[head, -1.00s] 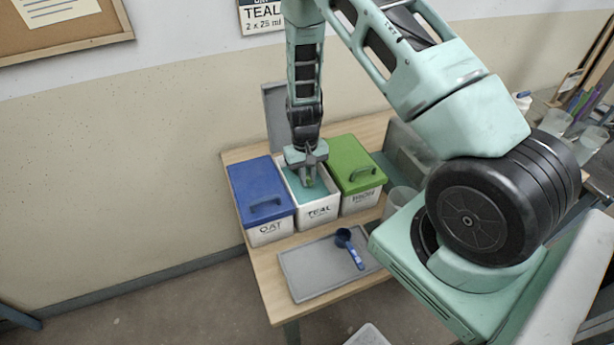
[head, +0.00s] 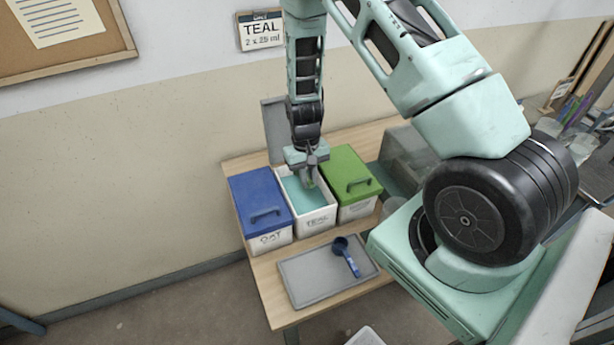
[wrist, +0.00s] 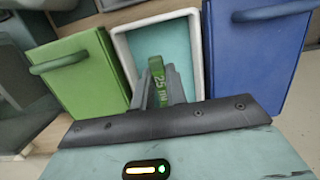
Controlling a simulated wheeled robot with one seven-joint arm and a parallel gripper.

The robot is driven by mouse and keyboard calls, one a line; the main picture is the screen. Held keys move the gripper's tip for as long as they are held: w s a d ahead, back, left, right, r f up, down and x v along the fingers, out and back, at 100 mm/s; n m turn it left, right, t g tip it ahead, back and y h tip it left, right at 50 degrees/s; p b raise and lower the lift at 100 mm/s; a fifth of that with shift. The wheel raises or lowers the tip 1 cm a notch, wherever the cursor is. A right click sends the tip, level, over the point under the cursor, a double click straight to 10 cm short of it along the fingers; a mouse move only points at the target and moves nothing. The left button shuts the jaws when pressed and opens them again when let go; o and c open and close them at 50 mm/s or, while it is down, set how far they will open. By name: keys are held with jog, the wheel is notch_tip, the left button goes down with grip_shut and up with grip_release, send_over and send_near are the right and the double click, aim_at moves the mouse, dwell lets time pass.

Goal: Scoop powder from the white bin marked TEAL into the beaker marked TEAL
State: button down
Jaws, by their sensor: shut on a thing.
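The white bin marked TEAL (head: 318,223) stands lidless between two lidded bins, with teal powder (head: 298,193) inside. In the wrist view its white rim (wrist: 122,58) and powder (wrist: 160,38) show ahead of the fingers. My gripper (head: 310,178) points down over the bin's right part. It is shut on a green handle marked 25 (wrist: 157,82), apparently a scoop. The scoop's bowl is hidden, so I cannot tell whether it touches or holds powder.
A blue-lidded bin marked OAT (head: 260,200) and a green-lidded bin (head: 352,172) flank the TEAL bin closely. A blue scoop (head: 346,255) lies on a grey tray (head: 305,283) in front. A wall card (head: 261,31) reads TEAL, 2 x 25 ml. More clear vessels (head: 580,148) stand far right.

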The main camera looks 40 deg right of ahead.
jog(key=shift+t, duration=0.9)
jog(key=shift+s+a+r, duration=0.3)
jog(key=shift+s+r, duration=0.5)
jog(key=shift+s, duration=0.2)
jog(key=shift+s+a+r, duration=0.25)
jog(key=shift+s+r, duration=0.55)
jog(key=shift+s, duration=0.15)
